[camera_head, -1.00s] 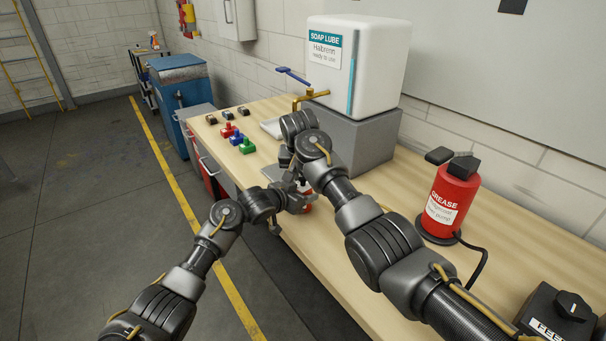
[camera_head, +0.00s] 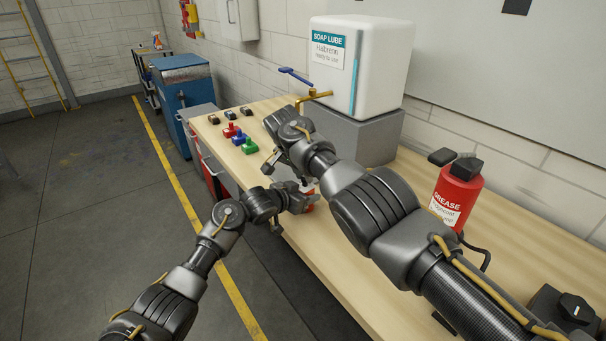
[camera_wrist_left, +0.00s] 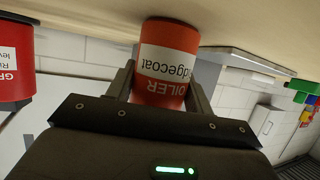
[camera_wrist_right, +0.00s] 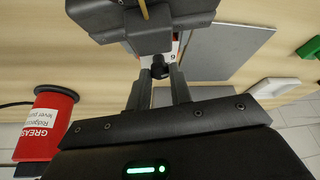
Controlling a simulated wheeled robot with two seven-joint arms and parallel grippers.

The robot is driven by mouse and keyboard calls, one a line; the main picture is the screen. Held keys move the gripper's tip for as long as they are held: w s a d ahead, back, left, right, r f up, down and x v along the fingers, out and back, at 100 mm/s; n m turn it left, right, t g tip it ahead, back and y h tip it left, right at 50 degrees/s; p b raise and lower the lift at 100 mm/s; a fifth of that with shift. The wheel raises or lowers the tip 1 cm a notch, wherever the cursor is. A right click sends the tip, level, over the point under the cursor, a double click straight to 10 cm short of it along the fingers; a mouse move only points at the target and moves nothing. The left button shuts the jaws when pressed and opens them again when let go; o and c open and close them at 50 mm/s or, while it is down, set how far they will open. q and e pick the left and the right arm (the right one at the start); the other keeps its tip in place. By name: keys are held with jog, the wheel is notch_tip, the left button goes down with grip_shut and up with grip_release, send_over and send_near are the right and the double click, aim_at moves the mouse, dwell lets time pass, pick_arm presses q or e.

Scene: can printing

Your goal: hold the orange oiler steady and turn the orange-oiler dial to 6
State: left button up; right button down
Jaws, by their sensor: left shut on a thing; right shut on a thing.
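The orange oiler (camera_wrist_left: 172,60) shows in the left wrist view with a white label, upside down in that picture. My left gripper (camera_wrist_left: 163,85) is shut around its body, one finger on each side. In the head view only a small part of the oiler (camera_head: 309,205) shows beside my left gripper (camera_head: 296,199), at the table's front edge. My right gripper (camera_wrist_right: 159,82) is shut on a small dark knob (camera_wrist_right: 159,67), which appears to be the oiler's dial. Beside the knob is a white face (camera_wrist_right: 174,48) with a small figure that looks like a 6. Most dial markings are hidden.
The red grease pump (camera_head: 455,195) stands at the right of the wooden table (camera_head: 400,250). A white soap lube tank (camera_head: 375,60) with a brass tap (camera_head: 313,96) stands behind my right arm. Red, blue and green small items (camera_head: 238,138) and several dark ones lie at the left.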

dwell(0.4)
jog(key=c, duration=1.3)
grip_release()
jog(key=shift+o, duration=0.2)
jog(key=shift+r, duration=0.1)
jog(key=v, duration=1.2)
jog(key=shift+d, duration=0.1)
jog(key=n, duration=0.1)
jog(key=d+n+y, duration=0.1)
jog(key=n, duration=0.1)
jog(key=shift+s+d+n+y, duration=0.25)
jog(key=shift+s+n+y, duration=0.05)
jog(key=shift+s+n, duration=0.1)
